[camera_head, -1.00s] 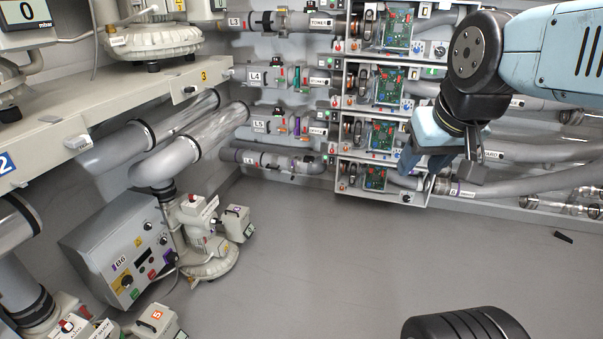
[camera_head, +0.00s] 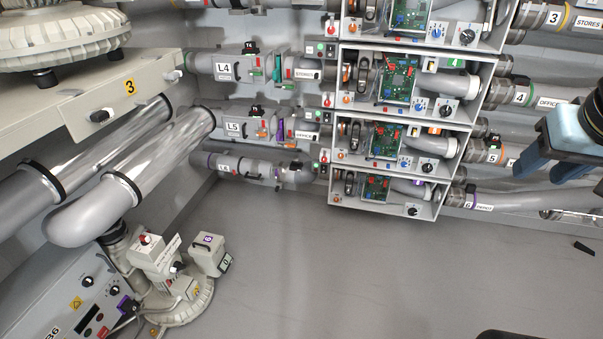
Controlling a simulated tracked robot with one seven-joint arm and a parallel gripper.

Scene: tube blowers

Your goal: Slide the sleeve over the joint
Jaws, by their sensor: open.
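My gripper (camera_head: 552,165) is at the right edge, pointing down, with blue-grey fingers apart and nothing seen between them. It hangs in front of the grey tubes on the right wall. The tubes leave the cabinets through dark collars with coloured bands: tube 4 (camera_head: 522,95), tube 5 (camera_head: 490,152) and the lowest tube, labelled DEPOT (camera_head: 474,199). My gripper hides part of tube 5 and stands apart from the DEPOT collar. I cannot tell which collar is the sleeve or see an open joint clearly.
Stacked open cabinets (camera_head: 388,145) hold green circuit boards and knobs. A grey control box (camera_head: 85,300) and a cream blower (camera_head: 175,285) stand at the lower left. A small black piece (camera_head: 584,248) lies on the floor at right. The middle floor is clear.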

